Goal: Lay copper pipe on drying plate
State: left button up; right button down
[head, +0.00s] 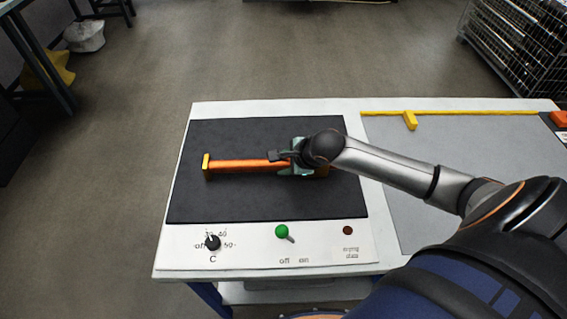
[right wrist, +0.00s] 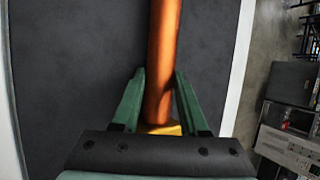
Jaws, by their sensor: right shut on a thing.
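The copper pipe (head: 240,165) is an orange tube with a yellow end piece at its left end, in the head view. It lies level over the black drying plate (head: 250,200), on it or just above it; I cannot tell which. My right gripper (head: 291,161) is shut on the pipe near its right end, which the gripper partly hides. In the right wrist view the pipe (right wrist: 164,45) passes between the green fingers, with a yellow piece near the palm. My left gripper is not in view.
The plate's white front panel has a black knob (head: 212,242), a green-topped switch (head: 282,231) and a dark red round spot (head: 347,230). To the right lies a grey area with a yellow bar (head: 450,113) along its back. The plate around the pipe is clear.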

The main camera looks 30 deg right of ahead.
jog(key=shift+w+r, duration=0.1)
jog(key=shift+r, duration=0.05)
jog(key=c, duration=0.7)
grip_release()
jog(key=p+v, duration=0.2)
jog(key=v, duration=1)
